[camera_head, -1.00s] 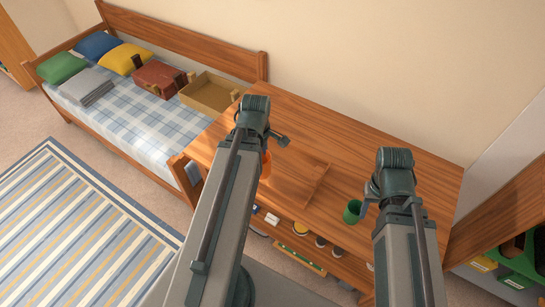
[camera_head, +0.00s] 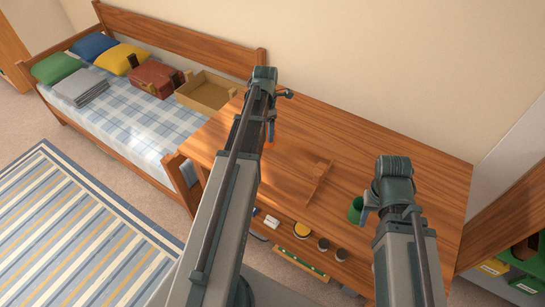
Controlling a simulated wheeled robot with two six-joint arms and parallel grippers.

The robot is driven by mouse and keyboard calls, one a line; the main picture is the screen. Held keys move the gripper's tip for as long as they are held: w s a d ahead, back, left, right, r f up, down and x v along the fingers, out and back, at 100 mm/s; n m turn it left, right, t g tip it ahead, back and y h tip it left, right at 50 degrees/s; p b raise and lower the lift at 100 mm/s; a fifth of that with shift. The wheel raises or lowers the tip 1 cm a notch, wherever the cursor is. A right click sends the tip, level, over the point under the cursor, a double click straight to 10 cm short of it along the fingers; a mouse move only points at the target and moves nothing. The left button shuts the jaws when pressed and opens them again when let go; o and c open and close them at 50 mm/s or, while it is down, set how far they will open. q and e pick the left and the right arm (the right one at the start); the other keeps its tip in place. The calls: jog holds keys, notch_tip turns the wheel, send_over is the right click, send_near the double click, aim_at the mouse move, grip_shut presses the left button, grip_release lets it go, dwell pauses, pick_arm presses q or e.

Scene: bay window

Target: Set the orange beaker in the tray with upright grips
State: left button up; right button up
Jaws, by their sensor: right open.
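The orange beaker (camera_head: 266,133) shows as a small strip beside my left wrist, most of it hidden behind my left arm. My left gripper (camera_head: 271,128) is mostly hidden too; it appears shut on the beaker, above the back left of the wooden table. The tan tray (camera_head: 222,109) with upright grips at its ends lies on the daybed, left of my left gripper. A reddish-brown box (camera_head: 146,82) with dark upright grips stands just left of it. My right gripper (camera_head: 366,215) is open beside a green beaker (camera_head: 354,209) on the table.
The wooden table (camera_head: 400,148) has a low raised strip (camera_head: 318,184) across its middle. Several small items sit on a shelf under its front edge. Cushions and a folded grey cloth (camera_head: 82,87) lie on the daybed. The table's back right is clear.

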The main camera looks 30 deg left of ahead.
pick_arm(q)
notch_tip(320, 180, down, 10)
jog(key=b, duration=0.9)
jog(key=shift+r, duration=0.15)
pick_arm(e)
notch_tip(320, 180, down, 10)
jog(key=shift+r, duration=0.2)
pick_arm(q)
jog(key=shift+r, duration=0.15)
pick_arm(e)
jog(key=shift+r, duration=0.15)
pick_arm(q)
jog(key=o, duration=1.5)
notch_tip(320, 180, up, 12)
jog(key=p, duration=1.2)
jog(key=shift+d+r, duration=0.1)
pick_arm(e)
notch_tip(320, 180, up, 12)
